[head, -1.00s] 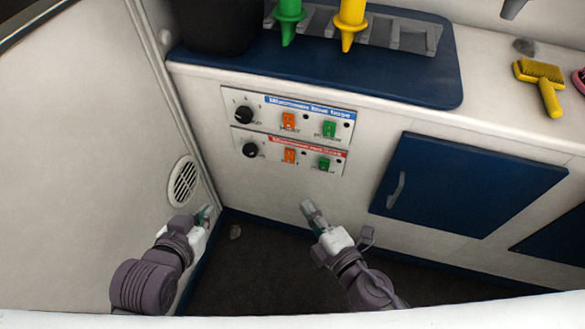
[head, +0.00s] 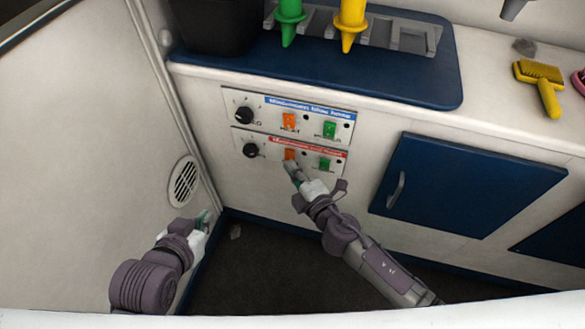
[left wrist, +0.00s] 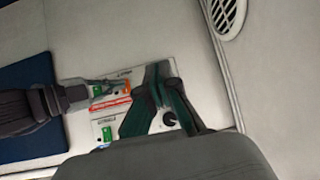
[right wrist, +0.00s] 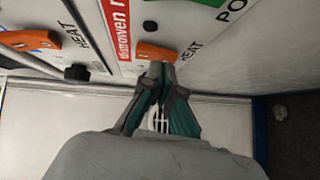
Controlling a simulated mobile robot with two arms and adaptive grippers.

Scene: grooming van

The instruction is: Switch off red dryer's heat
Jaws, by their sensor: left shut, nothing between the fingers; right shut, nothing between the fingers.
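The red-labelled dryer panel (head: 240,140) is the lower of two on the white cabinet front. Its orange heat switch (head: 289,154) is partly covered by my right gripper (head: 292,168), which is shut and empty. In the right wrist view, the shut tips (right wrist: 158,68) are right at the orange heat switch (right wrist: 154,51) beside the red label; whether they touch it I cannot tell. The panel's green power switch (head: 324,164) is to the right, its black knob (head: 250,150) to the left. My left gripper (head: 204,216) is shut and empty, low by the side wall.
The blue-labelled panel (head: 262,104) sits just above, with its own orange heat switch (head: 289,120) and green power switch (head: 329,129). A blue cabinet door (head: 440,190) is to the right. A round vent (head: 184,181) is in the left wall.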

